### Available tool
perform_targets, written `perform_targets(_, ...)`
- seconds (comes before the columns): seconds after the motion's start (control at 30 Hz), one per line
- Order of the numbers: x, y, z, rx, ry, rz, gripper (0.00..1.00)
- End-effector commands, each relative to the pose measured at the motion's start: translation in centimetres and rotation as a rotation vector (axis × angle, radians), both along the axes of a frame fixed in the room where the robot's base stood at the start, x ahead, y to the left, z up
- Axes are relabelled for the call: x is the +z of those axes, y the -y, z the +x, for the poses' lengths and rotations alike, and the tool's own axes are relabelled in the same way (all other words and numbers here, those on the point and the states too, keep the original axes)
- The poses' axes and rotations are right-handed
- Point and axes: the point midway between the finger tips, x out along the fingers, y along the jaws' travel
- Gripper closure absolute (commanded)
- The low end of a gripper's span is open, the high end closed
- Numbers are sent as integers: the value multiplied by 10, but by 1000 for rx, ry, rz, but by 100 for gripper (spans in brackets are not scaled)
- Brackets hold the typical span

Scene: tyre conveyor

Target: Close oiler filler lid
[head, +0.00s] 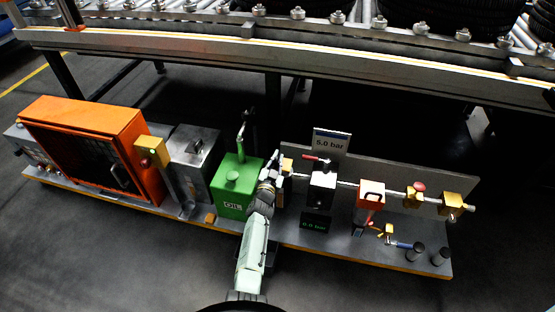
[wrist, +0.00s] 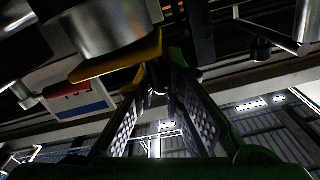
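The green oiler (head: 229,196) is a box marked OIL near the middle of the bench in the head view. A thin upright green handle rises behind the box. My gripper (head: 274,166) is just right of the oiler's top, close to the pipe fittings. In the wrist view my gripper (wrist: 159,88) shows two textured pads with a gap and nothing held between them. The oiler is not clearly identifiable there.
A yellow fitting (wrist: 125,60) and a metal cylinder (wrist: 100,22) are close to my fingertips in the wrist view. The orange cabinet (head: 85,145) and grey box (head: 195,152) stand left. A black valve block (head: 322,187) stands right. The conveyor (head: 330,55) runs behind.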

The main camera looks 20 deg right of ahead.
Motion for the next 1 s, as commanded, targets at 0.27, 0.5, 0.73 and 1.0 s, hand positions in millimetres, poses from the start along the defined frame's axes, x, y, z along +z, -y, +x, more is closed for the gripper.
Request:
perform_targets(0.27,0,-10,5,18,-3,2,72)
perform_targets(0.5,-1,-6,3,13,-3,2,70)
perform_targets(0.73,-1,-4,2,7,-2,1,70)
perform_targets(1.0,-2,-16,-13,10,-2,2,70)
